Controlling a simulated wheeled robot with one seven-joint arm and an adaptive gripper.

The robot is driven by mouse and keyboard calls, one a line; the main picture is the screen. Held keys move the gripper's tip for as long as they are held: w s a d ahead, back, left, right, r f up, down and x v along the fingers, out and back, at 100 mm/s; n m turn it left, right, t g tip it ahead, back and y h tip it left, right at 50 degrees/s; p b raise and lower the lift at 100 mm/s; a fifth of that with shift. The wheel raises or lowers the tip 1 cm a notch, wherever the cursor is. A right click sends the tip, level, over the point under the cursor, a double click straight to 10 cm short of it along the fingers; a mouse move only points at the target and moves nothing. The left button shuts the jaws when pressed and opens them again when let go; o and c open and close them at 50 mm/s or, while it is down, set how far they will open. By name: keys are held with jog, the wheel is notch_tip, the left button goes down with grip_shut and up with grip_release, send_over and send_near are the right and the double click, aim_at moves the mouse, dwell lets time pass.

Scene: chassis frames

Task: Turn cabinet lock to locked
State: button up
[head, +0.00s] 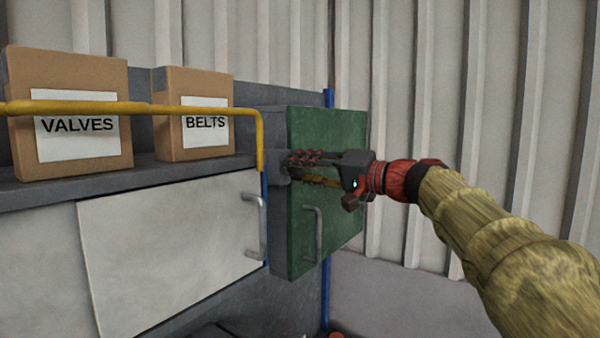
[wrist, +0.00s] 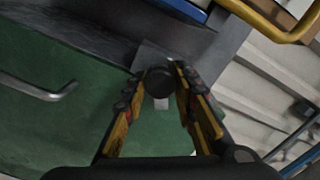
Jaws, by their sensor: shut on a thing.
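The cabinet has a green door (head: 345,200) and grey sides, and hangs at the right end of the shelf unit. The green door (wrist: 40,105) also fills the left of the wrist view. A dark round lock knob (wrist: 160,80) stands on a grey plate at the door's edge. My gripper (wrist: 160,90) is shut on the knob, with a finger on each side of it. In the head view my gripper (head: 292,168) reaches across the door front to its left edge, and the fingers hide the knob. A small pale mark shows below the knob; I cannot tell the lock's setting.
A grey door handle (head: 313,232) sticks out below my gripper. A yellow rail (head: 130,108) runs in front of the VALVES box (head: 115,80) and the BELTS box (head: 220,90). A white panel (head: 165,255) with a handle is at the left. A corrugated wall stands behind.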

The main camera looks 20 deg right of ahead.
jog(key=m, duration=0.5)
jog(key=shift+f+p, duration=0.15)
jog(key=shift+p, duration=0.25)
jog(key=shift+m, duration=0.4)
jog(key=o, duration=1.1)
jog(key=shift+d, duration=0.1)
jog(key=v, duration=1.2)
jog(key=shift+w, duration=0.1)
